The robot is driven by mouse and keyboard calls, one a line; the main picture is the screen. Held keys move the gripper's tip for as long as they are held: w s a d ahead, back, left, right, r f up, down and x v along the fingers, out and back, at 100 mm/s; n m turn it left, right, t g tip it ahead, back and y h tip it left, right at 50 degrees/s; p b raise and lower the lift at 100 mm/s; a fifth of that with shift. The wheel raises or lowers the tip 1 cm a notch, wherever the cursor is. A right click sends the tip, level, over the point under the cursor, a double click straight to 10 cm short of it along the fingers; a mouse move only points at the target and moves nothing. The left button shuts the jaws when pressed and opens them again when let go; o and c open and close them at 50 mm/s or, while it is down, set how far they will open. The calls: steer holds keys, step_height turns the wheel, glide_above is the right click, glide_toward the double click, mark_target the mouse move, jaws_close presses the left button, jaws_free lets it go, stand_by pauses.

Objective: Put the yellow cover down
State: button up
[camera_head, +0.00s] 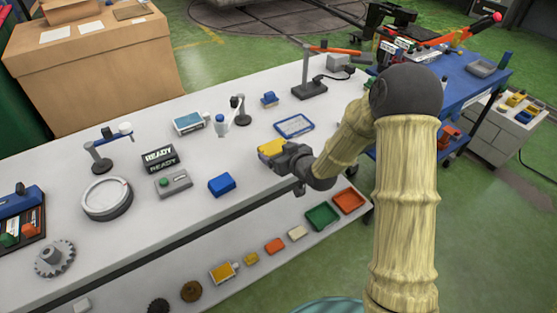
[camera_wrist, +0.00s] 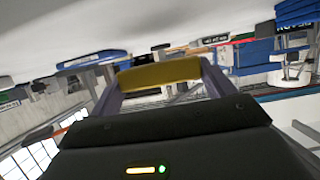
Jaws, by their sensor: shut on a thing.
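The yellow cover (camera_head: 271,147) is at the tip of my gripper (camera_head: 284,154) over the right part of the white bench in the head view. My gripper is shut on the yellow cover. In the wrist view the yellow cover (camera_wrist: 160,73) sits between the two fingers of my gripper (camera_wrist: 160,84). From these frames I cannot tell exactly how high the cover is above the bench top.
The white bench (camera_head: 150,235) has a blue box (camera_head: 221,184) left of my gripper and a blue-rimmed tray (camera_head: 294,125) behind it. A lamp stand (camera_head: 309,88) stands farther back. Green and red trays (camera_head: 322,216) lie on the lower shelf. Bare bench lies around the blue box.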

steer(key=shift+f, duration=1.75)
steer(key=shift+f, duration=0.2)
steer(key=o, duration=1.1)
steer(key=shift+r, duration=0.1)
steer(key=b+v, duration=1.2)
steer(key=v, duration=0.5)
